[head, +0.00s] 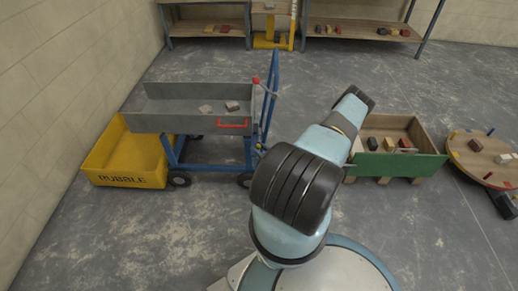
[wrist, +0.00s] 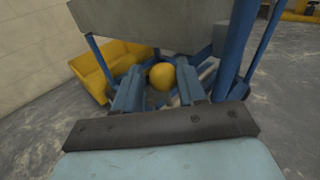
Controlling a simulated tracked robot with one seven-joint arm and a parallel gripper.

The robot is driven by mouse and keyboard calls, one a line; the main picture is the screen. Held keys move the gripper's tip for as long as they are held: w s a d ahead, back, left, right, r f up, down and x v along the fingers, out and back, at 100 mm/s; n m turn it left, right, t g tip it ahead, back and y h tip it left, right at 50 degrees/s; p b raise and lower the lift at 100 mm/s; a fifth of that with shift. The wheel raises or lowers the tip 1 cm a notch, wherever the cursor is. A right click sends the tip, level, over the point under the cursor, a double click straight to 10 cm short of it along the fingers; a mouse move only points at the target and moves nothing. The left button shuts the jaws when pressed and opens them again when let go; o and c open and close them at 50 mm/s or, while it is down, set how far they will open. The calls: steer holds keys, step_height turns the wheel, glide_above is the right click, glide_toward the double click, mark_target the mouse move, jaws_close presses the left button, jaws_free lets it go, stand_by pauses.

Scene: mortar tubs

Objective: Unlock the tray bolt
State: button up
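The grey tray (head: 180,122) sits on a blue wheeled frame (head: 215,150) in the head view; two small blocks lie in it, and a red handle (head: 234,124) is on its front. The tray's grey wall (wrist: 150,25) fills the top of the wrist view. Below it is a round yellow knob (wrist: 162,76), which looks like the bolt's knob. My gripper (wrist: 160,78) has its two fingers apart, one on each side of the knob in the picture, with gaps visible. I cannot tell how deep the knob sits between them. The bolt's shaft is not clear. My arm hides the gripper in the head view.
A yellow rubble skip (head: 125,160) stands under the tray's left end. A lever with a red ball (head: 256,80) rises beside a blue upright (head: 270,95). A green-fronted crate (head: 395,165) and a round table (head: 470,160) are to the right. The front-left floor is clear.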

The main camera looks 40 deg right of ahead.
steer(key=s+d, duration=0.2)
steer(key=s, duration=1.1)
steer(key=shift+s, duration=0.25)
steer(key=w+a+r+n+g+y, duration=0.1)
steer(key=w+r+n+g+y, duration=0.35)
steer(key=r, duration=0.55)
steer(key=w+a+r+n+g+y, duration=0.25)
steer(key=r+n+y, duration=0.35)
steer(key=r, duration=0.5)
steer(key=w+a+r+n+g+h, duration=0.1)
steer(key=a+r+n+g, duration=0.35)
steer(key=r, duration=0.55)
steer(key=w+a+r+n+g+h, duration=0.1)
steer(key=a+r+n+g, duration=0.4)
steer(key=r, duration=0.6)
steer(key=s+a+r+n+g+h, duration=0.1)
steer(key=s+a+r+n+h, duration=0.25)
steer(key=a+r, duration=0.4)
steer(key=s+a+r+n+h, duration=0.2)
steer(key=s+a+r+n, duration=0.25)
steer(key=r, duration=0.55)
steer(key=s+a+r+n+t+h, duration=0.1)
steer(key=s+r+n+t+h, duration=0.1)
steer(key=s+r, duration=0.3)
steer(key=s+a+r+n+t+h, duration=0.2)
steer(key=s+r, duration=0.4)
steer(key=s, duration=0.4)
steer(key=shift+s+a+r+n+t+h, duration=0.3)
steer(key=shift+n+t+h, duration=0.45)
steer(key=shift+n, duration=0.45)
